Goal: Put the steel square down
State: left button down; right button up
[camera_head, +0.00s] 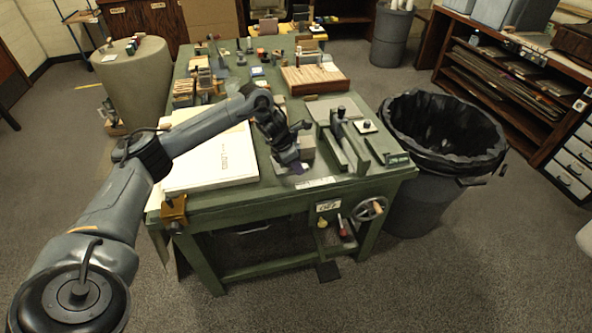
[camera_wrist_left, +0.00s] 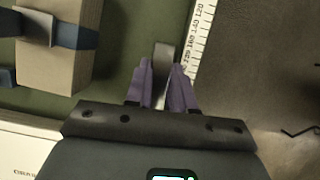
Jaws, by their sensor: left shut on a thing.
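My left gripper (camera_head: 292,168) is over the front edge of the green bench (camera_head: 270,196) in the head view. In the left wrist view its two purple fingers (camera_wrist_left: 162,85) are closed around a narrow grey metal piece, the steel square (camera_wrist_left: 164,55). Only a short part of the square shows between and beyond the fingers; the rest is hidden. In the head view I cannot make out the square at the gripper. Whether it touches the bench top is unclear. My right gripper is in neither view.
A strapped pale block (camera_wrist_left: 62,45) lies left of the fingers. A marked white scale (camera_wrist_left: 196,45) runs along the bench edge, close to their right. A large white board (camera_head: 212,160) lies to the left, a metal fixture (camera_head: 347,147) to the right. A lined bin (camera_head: 440,135) stands beyond.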

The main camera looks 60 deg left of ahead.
pick_arm(q)
jog(key=w+d+r+p, duration=0.2)
jog(key=d+r+p, duration=0.4)
jog(key=d+r, duration=0.45)
jog(key=shift+m, duration=0.3)
jog(key=s+a+f+b, duration=0.1)
jog(key=a+f, duration=0.1)
jog(key=a, duration=0.1)
jog(key=a+f+b, duration=0.1)
jog(key=a+f, duration=0.2)
jog(key=s+a+f+b, duration=0.1)
jog(key=a+f, duration=0.2)
jog(key=shift+s+a+f, duration=0.15)
jog(key=shift+s+f, duration=0.05)
jog(key=shift+s, duration=0.15)
jog(key=shift+f+b, duration=0.65)
jog(key=shift+f, duration=1.4)
jog(key=shift+f, duration=0.1)
